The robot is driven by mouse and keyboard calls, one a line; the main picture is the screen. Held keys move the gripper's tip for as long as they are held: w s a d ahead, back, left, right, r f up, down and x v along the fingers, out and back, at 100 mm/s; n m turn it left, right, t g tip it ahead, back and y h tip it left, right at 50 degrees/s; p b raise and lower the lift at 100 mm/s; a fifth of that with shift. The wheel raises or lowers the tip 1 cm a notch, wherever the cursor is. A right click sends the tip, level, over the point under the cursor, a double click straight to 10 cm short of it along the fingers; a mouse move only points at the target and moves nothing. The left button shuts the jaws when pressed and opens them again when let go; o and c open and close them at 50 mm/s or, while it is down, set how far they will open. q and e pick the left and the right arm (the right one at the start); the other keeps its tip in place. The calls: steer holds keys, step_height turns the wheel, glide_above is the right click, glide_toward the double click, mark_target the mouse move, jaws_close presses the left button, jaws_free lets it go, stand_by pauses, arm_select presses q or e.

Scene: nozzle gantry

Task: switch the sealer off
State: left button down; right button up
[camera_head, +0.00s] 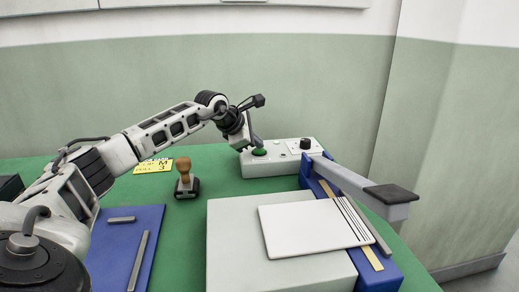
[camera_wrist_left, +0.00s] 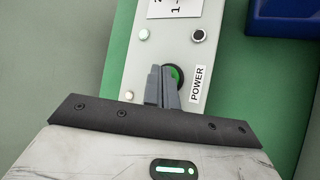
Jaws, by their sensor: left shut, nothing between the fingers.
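The sealer's pale control box (camera_head: 286,168) stands at the back of the green table, behind the blue sealer with its raised-looking arm (camera_head: 352,183). Its round green power button (camera_head: 259,152) shows at the box's left end, and in the left wrist view the green button (camera_wrist_left: 177,74) sits beside a "POWER" label (camera_wrist_left: 197,84). My left gripper (camera_head: 255,141) is shut and empty, its fingertips at the button. In the left wrist view the gripper (camera_wrist_left: 162,74) partly covers the button's left side; whether the tips touch it I cannot tell. My right gripper is out of view.
A black knob (camera_head: 305,144) is on the box's right part. A white sheet (camera_head: 310,229) lies on a pale block (camera_head: 228,250) in front. A wooden-handled stamp (camera_head: 184,172), a yellow card (camera_head: 153,166) and a blue mat (camera_head: 103,240) lie left.

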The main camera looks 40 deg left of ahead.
mark_target(256, 150)
arm_select(q)
steer(key=shift+f, duration=0.3)
steer(key=shift+r+p, duration=0.3)
steer(key=shift+r, duration=0.2)
step_height(256, 150, up, 6)
steer(key=p, duration=0.5)
stand_by(0.7)
